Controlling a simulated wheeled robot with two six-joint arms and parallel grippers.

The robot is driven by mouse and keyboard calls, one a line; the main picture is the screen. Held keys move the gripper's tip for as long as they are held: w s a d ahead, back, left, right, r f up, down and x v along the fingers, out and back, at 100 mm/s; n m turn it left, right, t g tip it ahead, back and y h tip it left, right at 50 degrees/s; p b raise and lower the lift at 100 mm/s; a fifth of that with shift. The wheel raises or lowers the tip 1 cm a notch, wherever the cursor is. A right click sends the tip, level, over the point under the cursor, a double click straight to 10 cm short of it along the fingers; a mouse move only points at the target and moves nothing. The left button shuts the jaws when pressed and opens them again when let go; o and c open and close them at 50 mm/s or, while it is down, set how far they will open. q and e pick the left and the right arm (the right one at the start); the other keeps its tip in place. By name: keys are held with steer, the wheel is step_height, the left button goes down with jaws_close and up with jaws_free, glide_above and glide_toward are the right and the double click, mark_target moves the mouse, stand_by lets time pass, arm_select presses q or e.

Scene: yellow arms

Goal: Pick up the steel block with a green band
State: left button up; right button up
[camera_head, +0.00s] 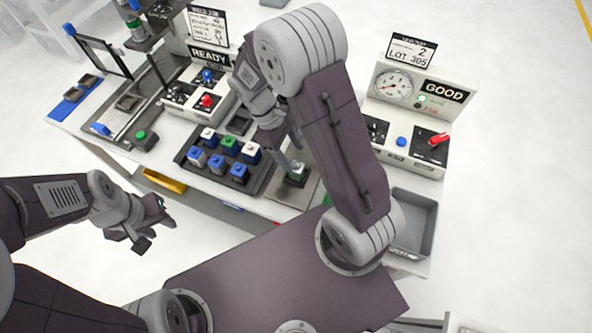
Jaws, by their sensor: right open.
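A steel block with a green band (297,174) stands on a beige plate to the right of the dark block tray. Another block with a green top (229,143) sits in the tray (262,178) among blue and white ones. My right gripper (289,150) is open and points down just above the block on the plate. I see nothing between its fingers, and its arm covers part of the area to the right. My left gripper (152,234) hangs in front of the table's front edge, away from the blocks. Its fingers look apart and empty.
A control box marked READY (190,95) stands behind the tray. A gauge box marked GOOD (415,105) stands at the right, with an empty grey bin (414,220) in front of it. A green button box (145,140) is to the left of the tray.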

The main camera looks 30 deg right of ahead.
mark_target(295, 163)
steer(key=shift+x, duration=0.95)
steer(key=x, duration=0.4)
steer(key=shift+a+f, duration=0.25)
steer(key=shift+f, duration=0.25)
steer(key=shift+r, duration=0.1)
jaws_close()
